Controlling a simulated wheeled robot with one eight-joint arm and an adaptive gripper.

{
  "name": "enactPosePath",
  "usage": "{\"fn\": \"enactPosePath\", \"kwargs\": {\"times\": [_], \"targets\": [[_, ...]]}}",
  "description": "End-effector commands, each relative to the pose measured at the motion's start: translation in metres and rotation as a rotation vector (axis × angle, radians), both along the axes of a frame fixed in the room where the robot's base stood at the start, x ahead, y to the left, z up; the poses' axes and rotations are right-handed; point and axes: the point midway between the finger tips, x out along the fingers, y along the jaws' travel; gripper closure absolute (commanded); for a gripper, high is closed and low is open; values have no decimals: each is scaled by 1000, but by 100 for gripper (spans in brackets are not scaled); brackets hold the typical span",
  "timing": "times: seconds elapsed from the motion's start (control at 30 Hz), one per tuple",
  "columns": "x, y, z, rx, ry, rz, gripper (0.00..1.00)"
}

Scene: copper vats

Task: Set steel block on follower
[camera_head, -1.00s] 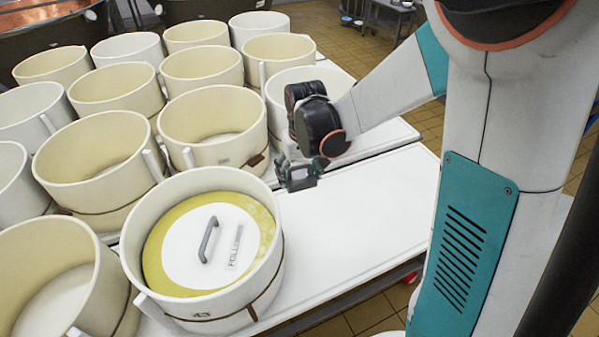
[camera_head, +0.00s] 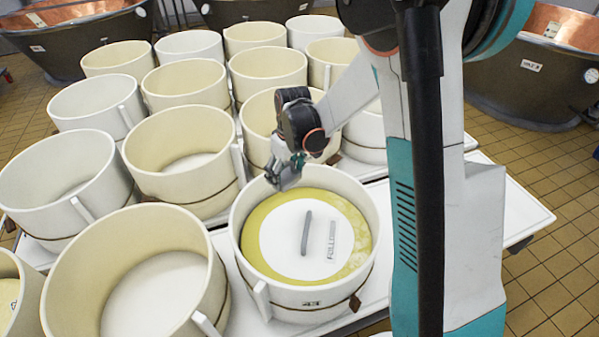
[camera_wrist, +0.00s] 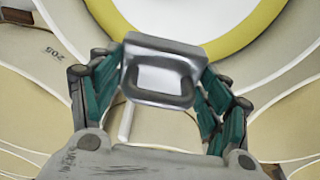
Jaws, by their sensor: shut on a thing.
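The follower (camera_head: 285,237) is a white disc with a grey handle. It lies on yellow material inside a cream hoop (camera_head: 372,215) at the front right of the table. In the wrist view, part of the follower (camera_wrist: 180,12) shows at the top edge. My gripper (camera_head: 287,176) is over the far left rim of that hoop. In the wrist view, my gripper (camera_wrist: 162,80) is shut on the steel block (camera_wrist: 165,48), a shiny grey piece with a looped handle. In the head view the block is small and hard to make out at the fingertips.
Several cream and white hoops crowd the table to the left and behind, close to my arm. A bare strip of white table (camera_head: 500,215) lies to the right. Copper vats (camera_head: 90,35) stand beyond on the tiled floor.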

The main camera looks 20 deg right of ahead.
Motion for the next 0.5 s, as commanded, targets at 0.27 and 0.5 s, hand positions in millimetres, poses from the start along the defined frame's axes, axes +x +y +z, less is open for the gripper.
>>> {"fn": "enactPosePath", "kwargs": {"times": [0.27, 0.5], "targets": [[14, -1, -7, 3, -3, 117, 96], [14, 0, -16, 3, -4, 120, 96]]}}
